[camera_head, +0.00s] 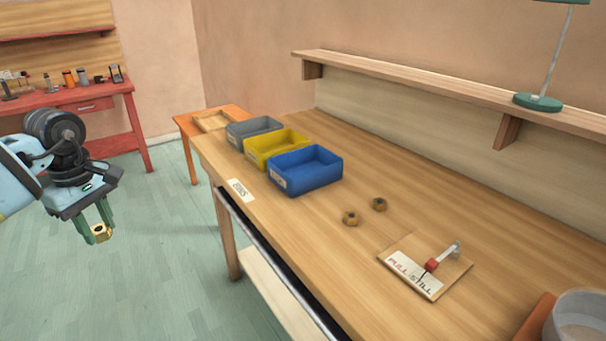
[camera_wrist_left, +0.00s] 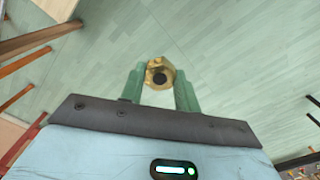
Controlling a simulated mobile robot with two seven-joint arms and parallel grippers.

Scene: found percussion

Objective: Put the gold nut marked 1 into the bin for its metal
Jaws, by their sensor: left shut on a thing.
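My left gripper (camera_head: 97,229) is shut on a gold nut (camera_head: 101,234) and holds it in the air over the floor, left of the workbench. The nut (camera_wrist_left: 160,73) also shows between the green fingers in the left wrist view; I cannot read a mark on it. Three open bins stand in a row on the bench: a grey bin (camera_head: 238,132), a yellow bin (camera_head: 262,152) and a blue bin (camera_head: 305,177). Each bears a small label that I cannot read. Two brownish nuts (camera_head: 351,218) (camera_head: 379,204) lie on the bench right of the blue bin. My right gripper is not in view.
A board with a red-tipped lever (camera_head: 443,257) and a "PULL STILL" card lies on the bench (camera_head: 300,228). A grey bowl (camera_head: 580,320) stands at the lower right. A shelf with a green lamp (camera_head: 538,101) runs behind. An orange table (camera_head: 185,123) stands beyond the bench.

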